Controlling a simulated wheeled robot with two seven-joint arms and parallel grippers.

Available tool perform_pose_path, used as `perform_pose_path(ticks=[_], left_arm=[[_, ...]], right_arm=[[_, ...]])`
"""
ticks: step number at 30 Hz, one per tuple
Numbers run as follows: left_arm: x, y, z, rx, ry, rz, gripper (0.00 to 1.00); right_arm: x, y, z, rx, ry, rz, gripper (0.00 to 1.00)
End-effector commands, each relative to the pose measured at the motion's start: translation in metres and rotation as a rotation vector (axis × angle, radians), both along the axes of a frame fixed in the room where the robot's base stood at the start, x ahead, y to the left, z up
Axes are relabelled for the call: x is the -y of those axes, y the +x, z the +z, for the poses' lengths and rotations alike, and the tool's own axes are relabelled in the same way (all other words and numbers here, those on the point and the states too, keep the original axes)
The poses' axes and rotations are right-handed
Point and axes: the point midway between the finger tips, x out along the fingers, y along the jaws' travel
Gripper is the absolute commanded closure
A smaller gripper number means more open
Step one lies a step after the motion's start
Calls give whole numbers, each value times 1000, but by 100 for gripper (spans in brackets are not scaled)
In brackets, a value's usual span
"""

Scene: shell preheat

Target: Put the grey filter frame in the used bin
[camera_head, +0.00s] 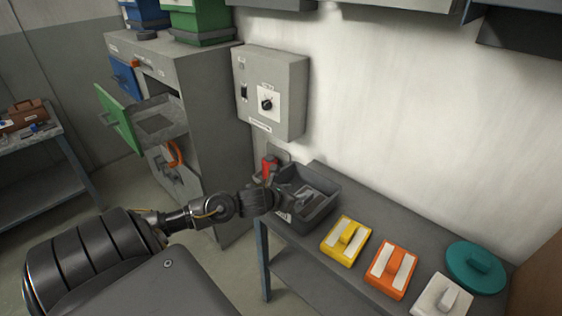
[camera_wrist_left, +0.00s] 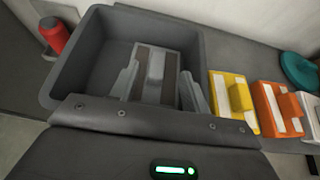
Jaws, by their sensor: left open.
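The grey filter frame (camera_wrist_left: 155,62) lies inside the dark grey bin (camera_wrist_left: 218,48), a pale block with a raised handle and darker strips. The bin also shows in the head view (camera_head: 331,207), at the left end of the bench, with the frame partly visible inside. My left gripper (camera_head: 289,192) reaches over the bin's near-left side. In the left wrist view its fingers (camera_wrist_left: 158,85) are spread apart and down in the bin, on either side of the frame's near part. Whether they touch it I cannot tell. My right gripper is not in view.
Yellow (camera_head: 344,241), orange (camera_head: 391,270) and white (camera_head: 441,297) handled blocks and a teal round piece (camera_head: 476,267) stand on the bench (camera_head: 385,224). A red object (camera_head: 268,168) is beside the bin. A grey cabinet (camera_head: 222,120) with an open green-fronted drawer (camera_head: 117,118) stands left.

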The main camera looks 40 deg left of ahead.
Motion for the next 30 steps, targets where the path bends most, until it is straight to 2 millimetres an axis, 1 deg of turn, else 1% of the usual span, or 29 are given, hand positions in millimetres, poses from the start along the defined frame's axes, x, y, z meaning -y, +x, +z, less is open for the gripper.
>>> perform_pose_path(ticks=[1, 6, 12, 18, 30], left_arm=[[0, -12, 2, -1, 5, -5, 53], [2, -44, 19, -3, 3, -4, 53], [1, -63, 32, 0, 1, 0, 53], [2, -68, 36, 0, -1, 0, 53], [2, -68, 36, 0, -1, 0, 53]], right_arm=[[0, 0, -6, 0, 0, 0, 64], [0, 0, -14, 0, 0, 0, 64], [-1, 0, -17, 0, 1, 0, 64], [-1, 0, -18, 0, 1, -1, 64], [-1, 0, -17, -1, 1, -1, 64]])
